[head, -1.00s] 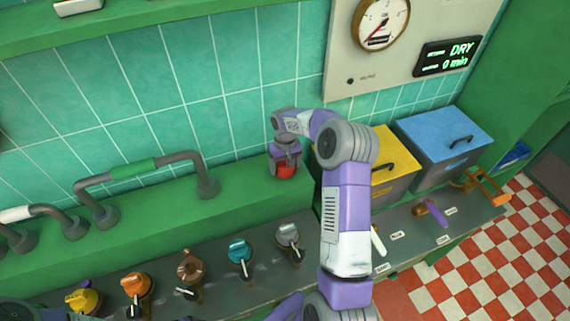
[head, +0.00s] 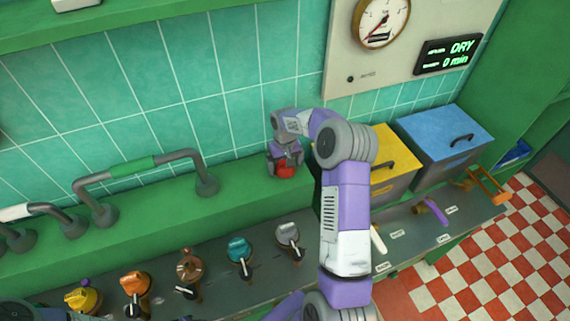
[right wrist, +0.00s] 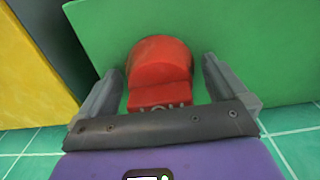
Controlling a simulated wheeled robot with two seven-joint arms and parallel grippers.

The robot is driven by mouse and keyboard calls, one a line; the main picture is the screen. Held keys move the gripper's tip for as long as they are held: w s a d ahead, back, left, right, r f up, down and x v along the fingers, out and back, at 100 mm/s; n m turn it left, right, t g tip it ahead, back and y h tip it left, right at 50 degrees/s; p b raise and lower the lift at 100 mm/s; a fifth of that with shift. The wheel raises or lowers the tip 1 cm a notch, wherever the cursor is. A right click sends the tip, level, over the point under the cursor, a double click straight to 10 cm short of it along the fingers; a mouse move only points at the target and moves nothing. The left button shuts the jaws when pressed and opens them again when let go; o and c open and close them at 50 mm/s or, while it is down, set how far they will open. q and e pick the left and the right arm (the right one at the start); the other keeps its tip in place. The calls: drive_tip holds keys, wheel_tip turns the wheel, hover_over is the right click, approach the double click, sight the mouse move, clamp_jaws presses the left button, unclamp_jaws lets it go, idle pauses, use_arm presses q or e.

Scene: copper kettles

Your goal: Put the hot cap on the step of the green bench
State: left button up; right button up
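The hot cap (head: 286,172) is red and stands on the green step (head: 240,187) of the bench, near its right end by the yellow bin. In the right wrist view the cap (right wrist: 160,75) shows raised lettering on its near side, and the green surface is around it. My right gripper (head: 284,163) is over the cap. Its fingers are open on both sides of the cap, with a visible gap on each side in the right wrist view (right wrist: 158,88). My left gripper is not in view.
A yellow bin (head: 393,150) and a blue bin (head: 445,140) stand right of the step. Grey pipes (head: 185,155) rise from the step at left. Several valve knobs, including a teal one (head: 239,248), line the lower counter. The tiled wall is close behind.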

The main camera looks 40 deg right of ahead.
drive_tip(key=shift+r, duration=0.1)
wheel_tip(320, 180, up, 7)
drive_tip(key=shift+r, duration=0.2)
idle(0.5)
